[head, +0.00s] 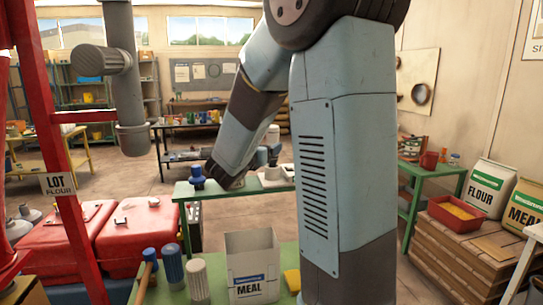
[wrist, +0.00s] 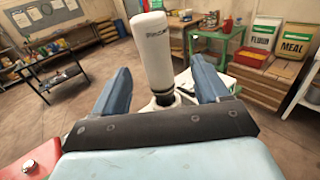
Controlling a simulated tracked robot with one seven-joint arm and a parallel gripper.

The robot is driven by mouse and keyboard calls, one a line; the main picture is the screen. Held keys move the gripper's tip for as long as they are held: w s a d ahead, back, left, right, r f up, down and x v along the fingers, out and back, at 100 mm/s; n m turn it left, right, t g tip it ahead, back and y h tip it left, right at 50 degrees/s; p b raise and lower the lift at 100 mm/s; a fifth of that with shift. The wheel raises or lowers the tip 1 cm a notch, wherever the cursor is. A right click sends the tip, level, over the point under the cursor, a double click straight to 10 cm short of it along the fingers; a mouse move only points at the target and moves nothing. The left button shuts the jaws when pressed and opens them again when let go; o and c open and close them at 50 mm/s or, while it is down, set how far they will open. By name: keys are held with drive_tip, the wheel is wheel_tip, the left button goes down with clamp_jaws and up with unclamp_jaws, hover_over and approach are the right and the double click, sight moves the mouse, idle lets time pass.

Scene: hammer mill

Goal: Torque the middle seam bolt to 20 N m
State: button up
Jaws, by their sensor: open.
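In the wrist view my gripper (wrist: 161,68) is open, with one blue finger on each side. A white bottle-like body with a dark lower end (wrist: 151,50) stands between the fingers, with gaps to both; I cannot tell whether it is the torque tool. In the head view my arm reaches down to the far green table (head: 185,191), and the fingers cannot be made out. Red metal housings (head: 138,232) stand at the left in the head view; a red corner (wrist: 42,160) shows in the wrist view. I cannot make out the middle seam bolt in either view.
A blue-topped item (head: 197,175) stands on the far table. A red post (head: 60,170) rises at left. Flour and meal sacks (head: 487,187) stand at right.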

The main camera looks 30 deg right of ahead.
sight(272, 143)
drive_tip(key=x, duration=0.3)
drive_tip(key=shift+w+d, duration=0.2)
drive_tip(key=shift+d, duration=0.05)
drive_tip(key=shift+w+x, duration=0.25)
drive_tip(key=shift+x, duration=2.4)
drive_tip(key=shift+a+f, duration=0.15)
drive_tip(key=shift+a, duration=0.1)
clamp_jaws()
